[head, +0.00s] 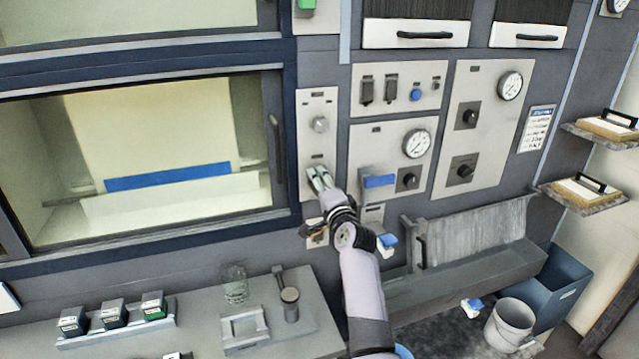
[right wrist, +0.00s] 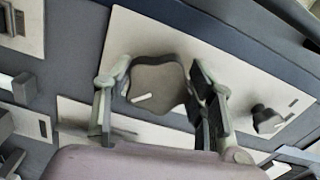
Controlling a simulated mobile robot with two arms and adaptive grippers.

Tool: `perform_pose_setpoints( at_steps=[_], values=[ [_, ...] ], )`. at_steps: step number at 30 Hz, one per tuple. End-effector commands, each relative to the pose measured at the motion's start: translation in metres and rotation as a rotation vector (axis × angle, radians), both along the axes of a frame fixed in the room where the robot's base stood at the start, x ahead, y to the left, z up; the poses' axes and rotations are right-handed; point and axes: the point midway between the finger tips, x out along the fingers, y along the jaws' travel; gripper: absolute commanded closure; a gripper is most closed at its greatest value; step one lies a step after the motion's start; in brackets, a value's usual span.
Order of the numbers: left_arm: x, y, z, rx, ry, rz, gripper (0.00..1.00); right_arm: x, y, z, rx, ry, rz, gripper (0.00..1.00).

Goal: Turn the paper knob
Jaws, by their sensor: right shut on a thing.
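My right gripper (head: 319,178) reaches up to the lower part of a narrow pale panel (head: 318,105) beside the large window. In the right wrist view its two fingers (right wrist: 158,95) stand on either side of a dark, wide knob (right wrist: 160,76) with a white mark, and it is shut on this knob. In the head view the gripper hides that knob. A second, round knob (head: 320,124) sits higher on the same panel and shows as a smaller dark knob (right wrist: 267,117) in the right wrist view. No label is readable. My left gripper is not in view.
Right of the gripper are panels with a gauge (head: 416,144), a blue flap (head: 379,181) and dark knobs (head: 465,171). The window's handle (head: 276,147) is close on the left. Below, a bench (head: 210,318) holds a glass beaker (head: 235,284) and small boxes (head: 113,313).

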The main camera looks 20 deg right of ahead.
Motion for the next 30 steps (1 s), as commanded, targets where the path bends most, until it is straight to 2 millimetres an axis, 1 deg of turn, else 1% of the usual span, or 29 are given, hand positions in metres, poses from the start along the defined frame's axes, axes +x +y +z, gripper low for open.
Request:
perform_pose_setpoints(
  at_steps=[9, 22, 23, 30],
  values=[
    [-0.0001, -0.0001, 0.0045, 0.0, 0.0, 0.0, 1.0, 0.0, 0.0, 0.0001, 0.084, 0.004, 0.0, 0.77],
    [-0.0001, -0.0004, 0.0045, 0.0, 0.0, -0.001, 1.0, 0.0, 0.0, -0.0003, 0.09, 0.004, 0.0, 0.77],
    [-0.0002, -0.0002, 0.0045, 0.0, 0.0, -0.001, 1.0, 0.0, -0.0001, -0.0003, 0.09, 0.004, 0.0, 0.48],
    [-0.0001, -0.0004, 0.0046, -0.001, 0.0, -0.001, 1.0, 0.0, -0.0001, 0.0, 0.089, 0.004, 0.0, 0.32]
  ],
)
